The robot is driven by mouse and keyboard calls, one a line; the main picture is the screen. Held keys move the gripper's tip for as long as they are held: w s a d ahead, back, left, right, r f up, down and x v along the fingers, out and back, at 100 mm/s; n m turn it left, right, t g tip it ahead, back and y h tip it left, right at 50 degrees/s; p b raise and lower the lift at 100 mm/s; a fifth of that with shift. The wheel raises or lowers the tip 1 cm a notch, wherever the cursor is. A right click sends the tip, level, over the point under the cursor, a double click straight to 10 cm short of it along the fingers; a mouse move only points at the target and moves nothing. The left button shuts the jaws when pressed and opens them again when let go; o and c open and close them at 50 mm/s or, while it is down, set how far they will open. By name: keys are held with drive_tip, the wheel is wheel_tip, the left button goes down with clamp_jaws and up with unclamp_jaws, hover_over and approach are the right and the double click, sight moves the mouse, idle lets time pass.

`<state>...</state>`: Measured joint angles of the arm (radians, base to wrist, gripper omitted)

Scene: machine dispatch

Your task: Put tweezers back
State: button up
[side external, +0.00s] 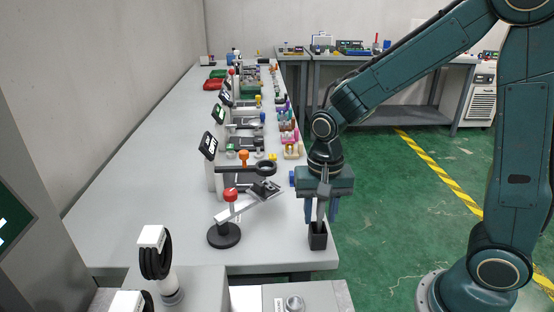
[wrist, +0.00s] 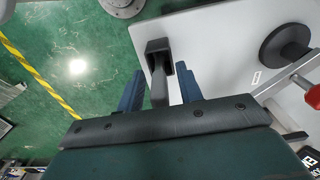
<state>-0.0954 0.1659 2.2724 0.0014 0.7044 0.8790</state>
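The grey tweezers (side external: 323,203) stand roughly upright with their lower end in a small black square holder (side external: 318,240) near the right front corner of the bench. In the wrist view the tweezers (wrist: 159,88) run from the holder (wrist: 157,46) towards my gripper's palm. My gripper (side external: 321,216) points down above the holder. In the wrist view its two blue fingers (wrist: 160,88) are apart, one on each side of the tweezers, with a visible gap on both sides. The tips inside the holder are hidden.
A stand with a round black base (side external: 224,235) and red knob is left of the holder. A black ring-ended arm (side external: 262,168) and grey fixtures are behind it. The long white bench (side external: 140,170) is clear on its left side. Green floor lies right of it.

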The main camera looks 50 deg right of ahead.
drive_tip(key=shift+r, duration=0.1)
wheel_tip(320, 180, up, 12)
drive_tip(key=shift+r, duration=0.1)
idle(0.9)
idle(0.5)
drive_tip(key=s+d+r+n+t, duration=0.2)
drive_tip(key=s+n+t, duration=0.3)
drive_tip(key=s+n, duration=0.4)
drive_tip(key=shift+s+d+r+t, duration=0.15)
drive_tip(key=shift+s+d+t, duration=0.25)
drive_tip(key=shift+s, duration=1.8)
drive_tip(key=shift+d, duration=0.1)
